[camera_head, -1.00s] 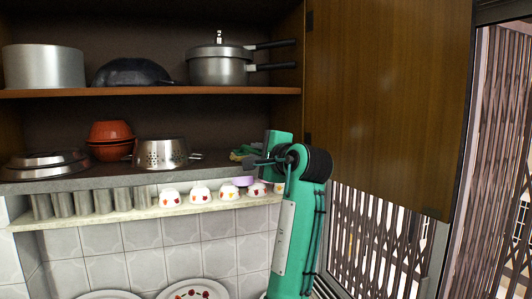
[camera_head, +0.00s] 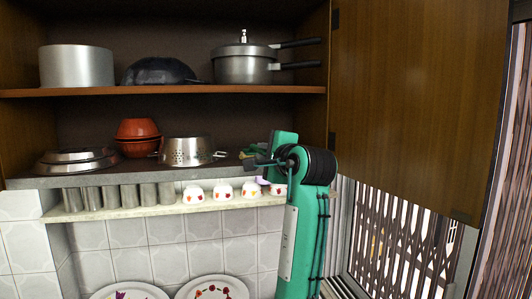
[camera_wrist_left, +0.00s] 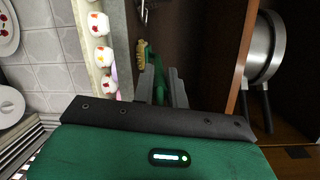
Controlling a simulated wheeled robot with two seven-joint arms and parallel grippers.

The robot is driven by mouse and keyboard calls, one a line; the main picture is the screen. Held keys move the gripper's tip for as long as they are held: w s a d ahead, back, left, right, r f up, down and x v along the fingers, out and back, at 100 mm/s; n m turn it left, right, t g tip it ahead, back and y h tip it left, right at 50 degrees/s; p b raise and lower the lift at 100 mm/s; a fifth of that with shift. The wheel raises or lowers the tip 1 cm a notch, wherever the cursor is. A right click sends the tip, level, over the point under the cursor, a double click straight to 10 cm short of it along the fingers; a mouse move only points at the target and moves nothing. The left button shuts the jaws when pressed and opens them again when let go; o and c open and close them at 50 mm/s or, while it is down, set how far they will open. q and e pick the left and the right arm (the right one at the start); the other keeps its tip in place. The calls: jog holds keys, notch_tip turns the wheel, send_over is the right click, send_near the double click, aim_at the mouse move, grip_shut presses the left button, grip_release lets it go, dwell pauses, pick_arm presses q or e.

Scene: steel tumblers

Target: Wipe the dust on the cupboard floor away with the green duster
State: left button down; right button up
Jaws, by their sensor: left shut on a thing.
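The cupboard floor (camera_head: 110,178) is the grey slab at the bottom of the open cupboard. I cannot make out dust on it. My left gripper (camera_head: 254,163) is at the right end of this floor, right of the steel strainer, and is shut on the green duster (camera_head: 250,151). The duster is mostly hidden behind the gripper in the head view. In the left wrist view the duster's green handle (camera_wrist_left: 158,82) lies between the fingers (camera_wrist_left: 162,88), and its yellowish bristles (camera_wrist_left: 141,55) show beyond. I cannot tell whether the bristles touch the floor. My right gripper is not in view.
A strainer (camera_head: 187,151), orange bowls (camera_head: 137,130) and metal lids (camera_head: 76,160) stand on the cupboard floor. Pots stand on the shelf (camera_head: 160,91) above. Steel tumblers (camera_head: 110,197) and small cups (camera_head: 223,192) line a ledge below. The open door (camera_head: 415,100) is at right.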

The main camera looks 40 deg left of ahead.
pick_arm(q)
jog(key=shift+r, duration=0.15)
jog(key=shift+r, duration=0.45)
jog(key=shift+r+p, duration=0.4)
jog(key=shift+r, duration=0.3)
jog(key=s+a+v, duration=0.1)
jog(key=s+v, duration=0.1)
jog(key=v, duration=0.7)
jog(key=s+a+v, duration=0.1)
jog(key=s+v, duration=0.1)
jog(key=v, duration=0.8)
jog(key=shift+d+f, duration=0.25)
jog(key=shift+f, duration=0.1)
